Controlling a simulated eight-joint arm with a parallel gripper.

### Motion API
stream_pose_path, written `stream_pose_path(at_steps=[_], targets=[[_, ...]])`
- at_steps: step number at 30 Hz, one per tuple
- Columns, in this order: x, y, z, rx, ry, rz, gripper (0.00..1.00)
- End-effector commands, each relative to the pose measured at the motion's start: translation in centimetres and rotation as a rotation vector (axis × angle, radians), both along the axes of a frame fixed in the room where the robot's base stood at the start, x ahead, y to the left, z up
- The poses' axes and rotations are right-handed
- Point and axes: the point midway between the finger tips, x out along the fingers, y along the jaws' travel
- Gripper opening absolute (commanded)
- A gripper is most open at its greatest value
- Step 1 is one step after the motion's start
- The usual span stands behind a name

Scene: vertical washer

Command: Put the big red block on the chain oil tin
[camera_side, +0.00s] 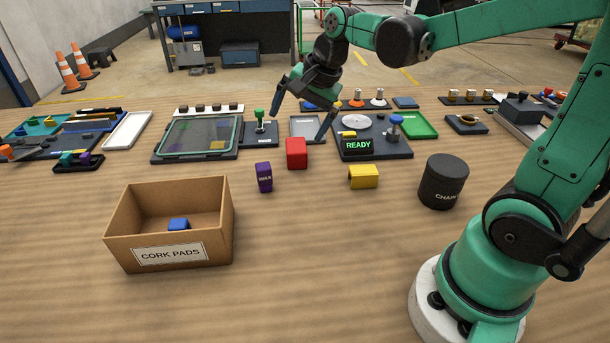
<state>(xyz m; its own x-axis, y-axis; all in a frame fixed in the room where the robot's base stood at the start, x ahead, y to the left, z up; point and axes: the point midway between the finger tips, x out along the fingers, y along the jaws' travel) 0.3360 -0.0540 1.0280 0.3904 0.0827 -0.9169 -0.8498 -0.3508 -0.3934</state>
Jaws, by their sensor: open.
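The big red block (296,153) stands upright on the wooden table near the middle. The chain oil tin (443,182) is a black cylinder with "CHAIN" partly showing on its side; it stands to the right, near my arm's base, and its top is bare. My gripper (300,128) is open and empty. Its two dark fingers are spread above and behind the red block, apart from it as far as I can tell.
A purple box (264,177) marked "WAX" and a yellow block (363,176) flank the red block. A cardboard box (219,232) labelled "CORK PADS" holds a blue block (178,225). Panels, including a "READY" display (358,145), line the back. The front middle is clear.

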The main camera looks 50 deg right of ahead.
Motion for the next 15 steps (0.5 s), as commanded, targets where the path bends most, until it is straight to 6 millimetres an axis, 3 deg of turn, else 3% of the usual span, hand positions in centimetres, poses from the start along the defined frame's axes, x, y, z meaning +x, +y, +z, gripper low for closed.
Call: stream_pose_path(at_steps=[3,9,15], targets=[[2.6,-2.8,-1.7,0.182,0.088,-0.326,1.0],[5.1,-6.7,-5.2,0.428,0.228,-0.79,1.0],[5.8,-8.6,-7.5,0.541,0.305,-1.018,1.0]])
